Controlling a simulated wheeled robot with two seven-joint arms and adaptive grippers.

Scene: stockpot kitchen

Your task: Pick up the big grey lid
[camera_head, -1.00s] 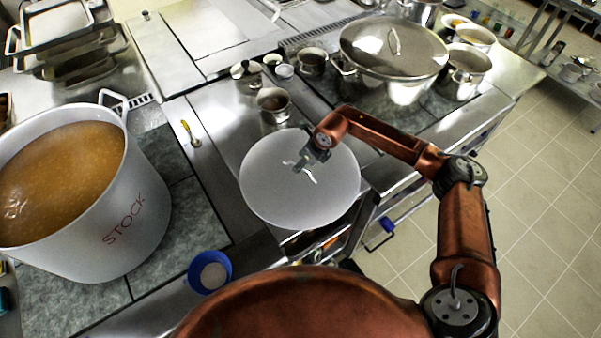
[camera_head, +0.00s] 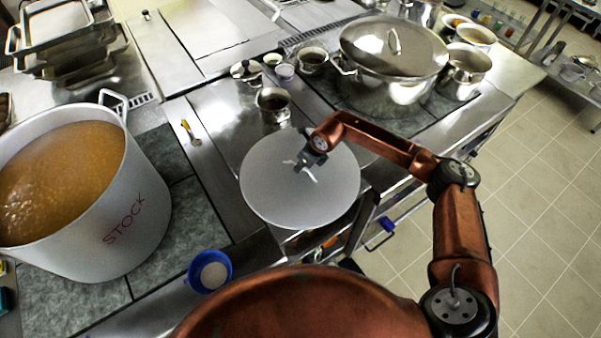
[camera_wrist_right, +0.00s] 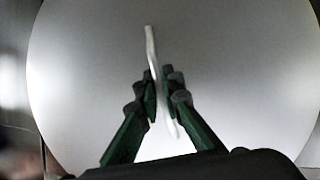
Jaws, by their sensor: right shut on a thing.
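The big grey lid (camera_head: 290,203) is a wide round disc with a thin light handle across its middle. It lies over the metal counter near its front edge; I cannot tell from the head view whether it rests on the counter. My right gripper (camera_head: 305,164) is at the lid's centre, shut on the handle. In the right wrist view the lid (camera_wrist_right: 230,60) fills most of the picture, and the right gripper's green fingers (camera_wrist_right: 161,84) close on both sides of the handle (camera_wrist_right: 152,48). My left gripper is not in view.
A large white pot marked STOCK (camera_head: 150,210), full of orange-brown liquid, stands open at the left. A blue cup (camera_head: 222,262) is near the front. A small saucepan (camera_head: 273,110) sits behind the lid. A large lidded steel pot (camera_head: 400,92) stands at the back right.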

